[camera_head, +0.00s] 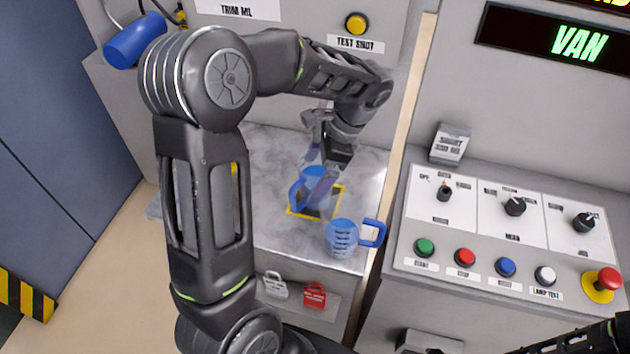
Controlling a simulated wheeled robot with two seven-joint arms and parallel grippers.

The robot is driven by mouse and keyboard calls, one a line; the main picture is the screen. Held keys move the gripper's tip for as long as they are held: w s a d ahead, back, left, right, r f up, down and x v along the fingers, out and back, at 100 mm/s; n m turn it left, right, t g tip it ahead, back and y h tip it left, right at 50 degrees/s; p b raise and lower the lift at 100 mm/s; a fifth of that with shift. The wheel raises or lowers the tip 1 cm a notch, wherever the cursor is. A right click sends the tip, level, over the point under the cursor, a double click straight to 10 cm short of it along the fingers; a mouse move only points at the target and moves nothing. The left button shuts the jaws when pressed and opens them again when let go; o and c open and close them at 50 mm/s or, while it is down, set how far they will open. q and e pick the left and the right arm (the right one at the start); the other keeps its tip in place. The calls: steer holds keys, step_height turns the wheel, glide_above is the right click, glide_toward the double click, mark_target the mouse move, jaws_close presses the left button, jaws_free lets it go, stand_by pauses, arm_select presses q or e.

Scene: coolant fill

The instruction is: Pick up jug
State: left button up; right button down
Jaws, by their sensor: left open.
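My left gripper (323,183) is open and points down over the metal worktop, partly in front of a blue jug (297,196). That jug stands at a yellow-outlined square, with its handle to the left, and the fingers hide part of it. I cannot tell whether the fingers touch it. A second jug (341,239), clear blue with dark markings and a blue handle on its right, stands near the worktop's front edge, apart from the gripper. My right gripper is not in view.
The grey worktop (270,214) is bare left of the jugs. A control panel (538,236) with knobs and buttons stands to the right. A yellow button (356,23) is on the machine above. White (275,285) and red (314,296) tags hang below the worktop.

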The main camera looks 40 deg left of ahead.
arm_select(q)
steer(key=shift+c, duration=0.5)
steer(key=c, duration=2)
steer(key=shift+w+r, duration=0.1)
steer(key=shift+w+d+r, duration=0.2)
steer(key=shift+d+r, duration=0.05)
steer(key=shift+w+d+r, duration=1)
steer(key=shift+d+r, duration=0.05)
steer(key=shift+d, duration=0.15)
steer(key=w+d+r+p, duration=0.5)
steer(key=w+d, duration=0.1)
steer(key=d, duration=0.1)
steer(key=shift+w+d+r, duration=0.15)
steer(key=shift+w+d, duration=0.2)
